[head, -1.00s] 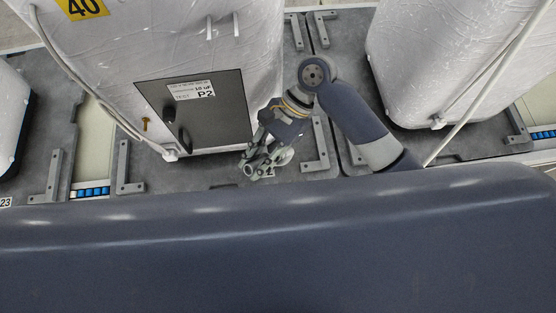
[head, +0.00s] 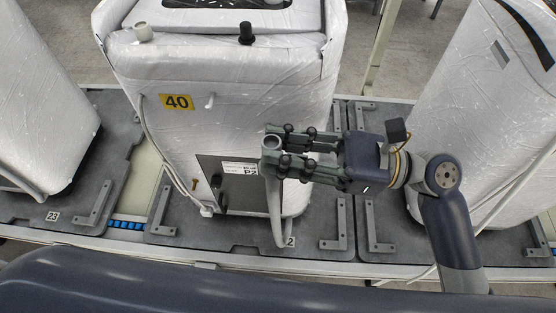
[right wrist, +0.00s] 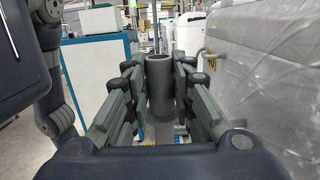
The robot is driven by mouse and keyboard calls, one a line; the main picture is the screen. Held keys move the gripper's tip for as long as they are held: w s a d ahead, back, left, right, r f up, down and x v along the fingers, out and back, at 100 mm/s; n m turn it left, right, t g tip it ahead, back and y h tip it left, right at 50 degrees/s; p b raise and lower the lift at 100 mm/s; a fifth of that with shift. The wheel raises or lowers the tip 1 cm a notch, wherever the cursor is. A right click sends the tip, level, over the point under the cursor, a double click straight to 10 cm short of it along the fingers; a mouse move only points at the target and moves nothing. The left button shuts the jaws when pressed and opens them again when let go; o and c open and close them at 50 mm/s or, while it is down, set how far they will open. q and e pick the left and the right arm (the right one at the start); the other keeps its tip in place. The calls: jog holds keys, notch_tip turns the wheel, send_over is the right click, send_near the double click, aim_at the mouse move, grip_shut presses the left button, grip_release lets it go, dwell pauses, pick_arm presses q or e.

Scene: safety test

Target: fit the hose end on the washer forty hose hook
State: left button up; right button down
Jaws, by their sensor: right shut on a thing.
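Washer forty (head: 250,115) is wrapped in white film and has a yellow 40 label (head: 177,102). A small pale hook (head: 210,101) sticks out of its front, right of the label. My right gripper (head: 271,153) is in front of the washer, right of and lower in the picture than the hook. It is shut on the grey hose end (head: 272,142), whose open mouth points up; the hose hangs down toward the base. The right wrist view shows the hose end (right wrist: 158,85) upright between the fingers, apart from the hook. My left gripper is out of view.
A dark panel (head: 238,200) marked P2 is low on the washer's front. Wrapped washers stand at the left (head: 40,100) and right (head: 490,110). Grey base plates with brackets (head: 160,212) lie below. The space between hook and hose end looks clear.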

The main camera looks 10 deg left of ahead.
aim_at(288, 117)
jog(key=shift+w+a+f+b, duration=0.1)
jog(key=shift+w+f+b, duration=0.15)
jog(key=shift+w+b, duration=0.95)
jog(key=shift+w+f+b, duration=0.2)
jog(key=shift+w+b, duration=0.4)
jog(key=shift+w, duration=1.15)
jog(key=shift+w+a+f+b, duration=0.1)
jog(key=shift+w+f+b, duration=0.15)
jog(key=shift+w+b, duration=0.95)
jog(key=shift+w+d+f+p, duration=0.1)
jog(key=shift+w+p, duration=0.1)
jog(key=shift+p, duration=0.3)
jog(key=shift+f, duration=0.25)
jog(key=shift+p, duration=0.3)
jog(key=shift+w+f, duration=0.15)
jog(key=shift+f, duration=0.2)
jog(key=c, duration=1.3)
grip_release()
jog(key=shift+d, duration=0.1)
jog(key=shift+s+r, duration=0.1)
jog(key=shift+s, duration=0.1)
